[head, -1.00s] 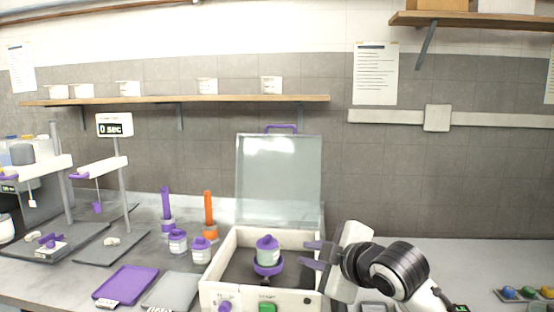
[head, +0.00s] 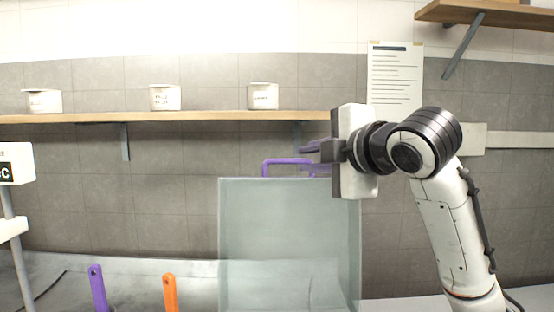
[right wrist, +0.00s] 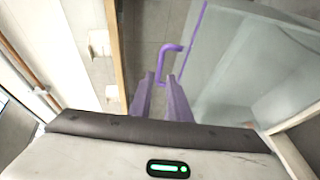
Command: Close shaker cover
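The shaker cover (head: 285,240) is a clear, greenish panel standing upright in the head view, with a purple handle (head: 290,161) on its top edge. The cover also fills the right of the right wrist view (right wrist: 240,65). My right gripper (head: 308,158) is at the right end of the handle, its purple fingers apart. In the right wrist view the fingertips (right wrist: 160,77) are open, with one leg of the handle (right wrist: 172,47) showing between or just beyond them. I cannot tell whether they touch it. The shaker body is below the head view. My left gripper is not in view.
A wooden shelf (head: 200,117) with white containers (head: 165,97) runs along the wall behind the cover. A purple stick (head: 97,288) and an orange stick (head: 170,292) stand at the lower left. Another shelf (head: 490,12) is at the upper right.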

